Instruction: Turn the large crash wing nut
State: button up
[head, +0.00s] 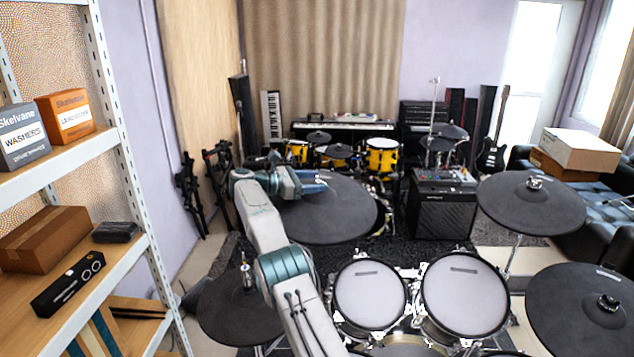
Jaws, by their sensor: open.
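My gripper (318,186) reaches over the large dark crash pad (345,222) in the middle of the head view. It is open, and its fingers are small and bluish at this distance. The wing nut at the centre of this pad cannot be made out. The fingers and wrist cover that area, so I cannot tell whether the fingers are around the nut or touching it. My arm crosses in front of the pad's left side.
Another cymbal pad (528,210) with a nut on top stands at right, and one more (585,312) at lower right. Mesh drum pads (369,292) sit in front. A hi-hat pad (225,310) is left of my arm. A shelf (140,255) stands at left.

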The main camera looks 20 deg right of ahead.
jog(key=a+p, duration=0.1)
jog(key=a, duration=0.1)
jog(key=a+r+p, duration=0.1)
jog(key=a, duration=0.2)
jog(key=shift+a, duration=0.35)
jog(key=shift+s+a+p, duration=0.15)
jog(key=shift+a+p, duration=0.55)
jog(key=shift+p, duration=0.1)
jog(key=shift+f, duration=0.1)
